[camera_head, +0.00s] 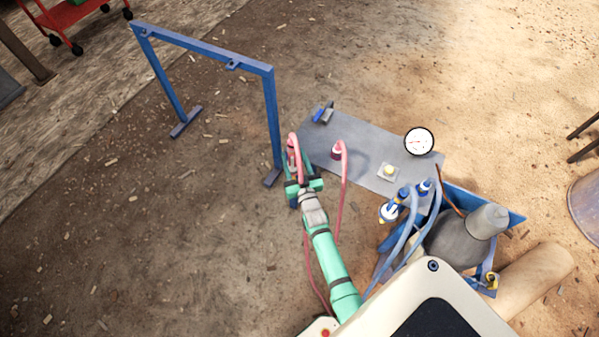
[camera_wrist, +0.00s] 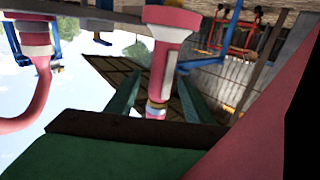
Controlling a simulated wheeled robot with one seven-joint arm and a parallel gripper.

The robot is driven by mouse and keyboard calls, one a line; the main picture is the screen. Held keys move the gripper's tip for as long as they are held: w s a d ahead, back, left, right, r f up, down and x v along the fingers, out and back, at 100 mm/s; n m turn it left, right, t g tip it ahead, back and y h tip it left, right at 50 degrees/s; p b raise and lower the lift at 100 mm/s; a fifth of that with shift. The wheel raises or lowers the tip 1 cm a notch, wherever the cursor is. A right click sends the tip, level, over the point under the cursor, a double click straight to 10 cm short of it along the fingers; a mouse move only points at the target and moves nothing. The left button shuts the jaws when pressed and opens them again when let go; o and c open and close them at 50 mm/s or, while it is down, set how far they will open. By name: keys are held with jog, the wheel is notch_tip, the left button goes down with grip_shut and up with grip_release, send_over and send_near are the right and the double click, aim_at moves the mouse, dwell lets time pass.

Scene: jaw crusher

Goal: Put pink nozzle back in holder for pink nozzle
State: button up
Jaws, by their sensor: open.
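In the head view, a pink nozzle or fitting with a pink hose (camera_head: 294,150) is at the end of my gripper (camera_head: 304,184), by the grey panel's left edge. In the wrist view, a long pink piece (camera_wrist: 166,62) with white and yellow bands lies between the two green fingers of my gripper (camera_wrist: 157,95). The fingers stand apart on either side of it. Whether they touch it is not clear. A second pink fitting (camera_head: 337,152) with a hose stands on the panel; a similar one shows at left in the wrist view (camera_wrist: 32,40). I cannot tell which part is the holder.
The grey panel (camera_head: 360,150) carries a round gauge (camera_head: 419,141), a yellow button (camera_head: 389,171), a blue bracket (camera_head: 323,112) and blue nozzles with hoses (camera_head: 395,208). A blue frame (camera_head: 272,110) stands close left of my gripper. The ground farther left is open.

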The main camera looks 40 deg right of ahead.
jog(key=v, duration=1)
dwell(0.4)
jog(key=shift+s, duration=0.1)
dwell(0.5)
jog(key=s+a+r+n+y, duration=0.3)
jog(key=s+a+r, duration=0.1)
jog(key=s+a, duration=0.6)
jog(key=s+a+r+n+y, duration=0.2)
jog(key=s+a+r+y, duration=0.1)
jog(key=s+a, duration=0.7)
jog(key=s+a+r+g, duration=0.1)
jog(key=s+a+r, duration=0.5)
jog(key=a+r, duration=0.4)
jog(key=a, duration=0.2)
jog(key=shift+s+a+r+m+y, duration=0.2)
jog(key=shift+s+a+m+y, duration=0.1)
jog(key=shift+s+y, duration=0.1)
jog(key=shift+c, duration=0.5)
